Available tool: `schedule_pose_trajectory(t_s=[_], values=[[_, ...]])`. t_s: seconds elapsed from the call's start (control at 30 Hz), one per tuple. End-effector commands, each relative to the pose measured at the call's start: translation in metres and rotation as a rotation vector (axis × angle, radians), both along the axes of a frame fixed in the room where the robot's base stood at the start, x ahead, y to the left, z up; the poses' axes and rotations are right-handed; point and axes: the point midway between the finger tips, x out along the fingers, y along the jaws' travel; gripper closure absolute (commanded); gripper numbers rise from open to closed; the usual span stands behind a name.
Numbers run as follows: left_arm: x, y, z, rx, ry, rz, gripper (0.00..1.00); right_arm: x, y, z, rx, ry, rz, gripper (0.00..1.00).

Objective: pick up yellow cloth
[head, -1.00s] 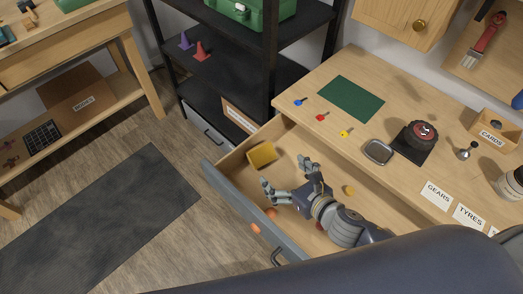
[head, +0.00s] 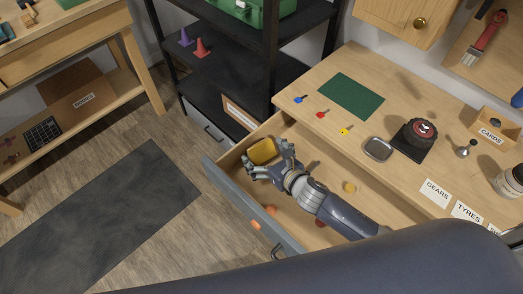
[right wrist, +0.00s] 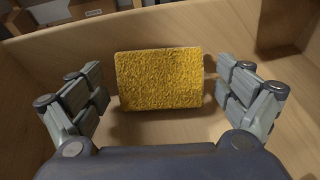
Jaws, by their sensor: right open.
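The yellow cloth (head: 262,151) lies in the far left corner of the open drawer (head: 230,185). It also shows in the right wrist view (right wrist: 158,79) as a rough-textured yellow rectangle. My right gripper (head: 268,160) reaches down into the drawer at the cloth. Its fingers (right wrist: 160,100) are open, one on each side of the cloth, with a visible gap on both sides. I cannot tell how far above the drawer floor the fingertips are. My left gripper is not in view.
The drawer's walls stand close around my right gripper.

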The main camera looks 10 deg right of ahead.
Motion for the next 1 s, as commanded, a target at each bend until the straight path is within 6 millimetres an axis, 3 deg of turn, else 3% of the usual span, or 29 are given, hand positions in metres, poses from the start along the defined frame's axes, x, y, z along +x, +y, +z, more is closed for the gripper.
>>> schedule_pose_trajectory(t_s=[0.27,0.47,1.0], values=[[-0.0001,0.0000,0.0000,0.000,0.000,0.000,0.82,0.0027,0.0011,-0.0013,-0.001,0.000,0.000,0.06],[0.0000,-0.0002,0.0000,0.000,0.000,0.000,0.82,0.0025,0.0010,-0.0012,0.000,0.000,0.001,0.49],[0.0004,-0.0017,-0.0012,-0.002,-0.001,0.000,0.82,0.0010,-0.0004,0.0034,-0.002,-0.002,0.002,0.53]])
